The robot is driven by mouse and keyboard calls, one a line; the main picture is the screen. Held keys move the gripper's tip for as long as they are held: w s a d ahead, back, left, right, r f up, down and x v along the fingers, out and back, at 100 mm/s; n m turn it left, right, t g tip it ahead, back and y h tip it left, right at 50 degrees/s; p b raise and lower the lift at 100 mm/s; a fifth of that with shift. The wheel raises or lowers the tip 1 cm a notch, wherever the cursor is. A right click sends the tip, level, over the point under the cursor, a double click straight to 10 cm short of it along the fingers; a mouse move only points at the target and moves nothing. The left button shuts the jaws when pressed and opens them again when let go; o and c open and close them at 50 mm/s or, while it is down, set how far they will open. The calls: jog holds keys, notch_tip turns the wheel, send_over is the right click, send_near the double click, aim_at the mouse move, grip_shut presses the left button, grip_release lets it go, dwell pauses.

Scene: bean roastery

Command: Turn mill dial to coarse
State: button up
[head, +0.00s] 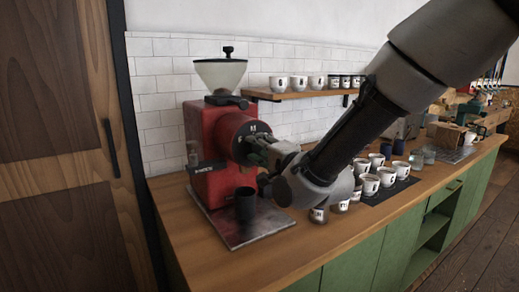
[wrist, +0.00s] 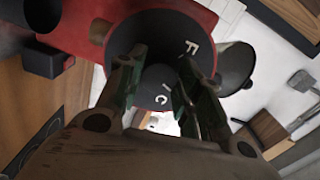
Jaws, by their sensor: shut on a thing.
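The red mill (head: 203,135) stands at the left end of the wooden counter, with a pale hopper (head: 220,73) on top. Its round dark dial (head: 251,131) faces right, with light letters on its face. In the wrist view the dial (wrist: 157,32) fills the top middle, and an F and a C can be read on it. My gripper (head: 262,152) is at the dial's front. In the wrist view the two fingers of my gripper (wrist: 162,72) are on either side of the dial's middle, shut on its knob. The fingers hide part of the face, and no pointer can be made out.
A dark cup (head: 245,204) stands on the metal tray (head: 236,228) below the dial. Several white cups (head: 370,184) stand on a dark mat to the right, close to my arm. A wall shelf (head: 300,94) holds more cups. The counter's front left is clear.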

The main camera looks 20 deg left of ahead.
jog(key=m, duration=0.3)
jog(key=shift+f+m, duration=0.1)
jog(key=shift+m, duration=2)
jog(key=o, duration=1)
jog(key=shift+o, duration=0.2)
jog(key=v, duration=1.2)
